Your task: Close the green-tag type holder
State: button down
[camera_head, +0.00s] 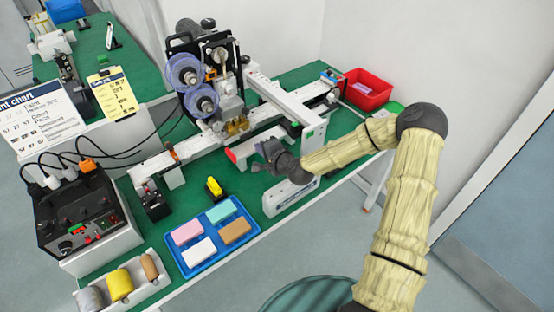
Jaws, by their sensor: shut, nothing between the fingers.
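A long white bar-shaped holder (285,103) sticks out toward the front right from the coder (210,85). A small green mark shows on its near end face (310,134). A second, lower white holder (252,146) to its left has a red mark on its end. My gripper (259,158) is shut and empty, in front of the red-marked holder and to the left of the green-marked end. It hides part of the lower holder; whether it touches it I cannot tell.
A blue tray (212,258) with coloured blocks lies at the front of the green bench. A white sign block (290,196) stands below my gripper. A red bin (366,90) is at the back right. A black control box (80,215) with cables stands left.

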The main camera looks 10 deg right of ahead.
jog(key=b+v, duration=0.1)
jog(key=v, duration=0.8)
jog(key=shift+s+r, duration=0.25)
jog(key=shift+s, duration=0.1)
jog(key=shift+d, duration=0.1)
